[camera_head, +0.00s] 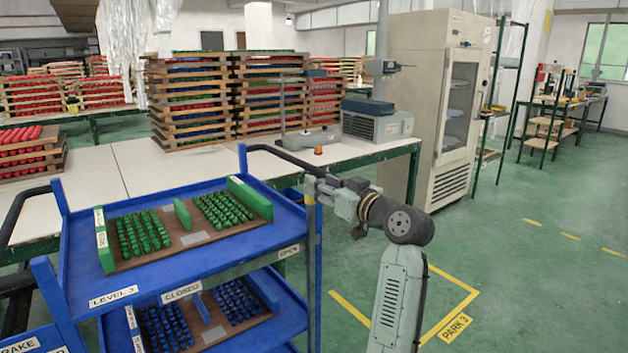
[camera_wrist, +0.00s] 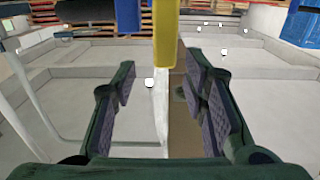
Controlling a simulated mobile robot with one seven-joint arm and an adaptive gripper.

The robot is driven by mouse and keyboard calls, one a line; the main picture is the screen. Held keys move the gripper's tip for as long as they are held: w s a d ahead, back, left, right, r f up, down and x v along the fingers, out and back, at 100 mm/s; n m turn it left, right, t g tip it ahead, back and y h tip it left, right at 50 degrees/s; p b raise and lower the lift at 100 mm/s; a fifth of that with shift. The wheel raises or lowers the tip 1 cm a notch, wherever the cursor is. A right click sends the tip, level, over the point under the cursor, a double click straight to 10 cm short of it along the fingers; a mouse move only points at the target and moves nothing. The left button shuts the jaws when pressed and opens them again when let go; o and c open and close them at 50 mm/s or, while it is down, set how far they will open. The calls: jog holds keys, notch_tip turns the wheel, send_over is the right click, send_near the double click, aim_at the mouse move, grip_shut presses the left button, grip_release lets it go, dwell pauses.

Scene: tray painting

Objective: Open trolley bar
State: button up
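The blue trolley (camera_head: 75,262) stands at the left in the head view. A grey bar (camera_head: 237,270) runs along its front edge between a CLOSED label (camera_head: 182,292) and an OPEN label (camera_head: 289,251). A blue upright with a yellow part (camera_head: 310,201) stands at the right corner. My gripper (camera_head: 316,186) is beside the top of this upright; its fingers are hard to make out there. In the wrist view my gripper (camera_wrist: 160,85) is open. A yellow upright part (camera_wrist: 165,45) shows between the fingers, apart from both pads. Whether it is the bar's handle I cannot tell.
Green parts (camera_head: 140,238) lie on a board on the trolley's upper level, blue parts (camera_head: 170,330) below. A white table (camera_head: 125,165) with stacked trays (camera_head: 190,100) stands behind. A cabinet (camera_head: 433,100) is behind my arm. Green floor (camera_head: 540,290) is free at the right.

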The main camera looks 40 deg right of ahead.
jog(key=s, duration=0.7)
jog(key=shift+s+d, duration=0.15)
jog(key=shift+s, duration=0.1)
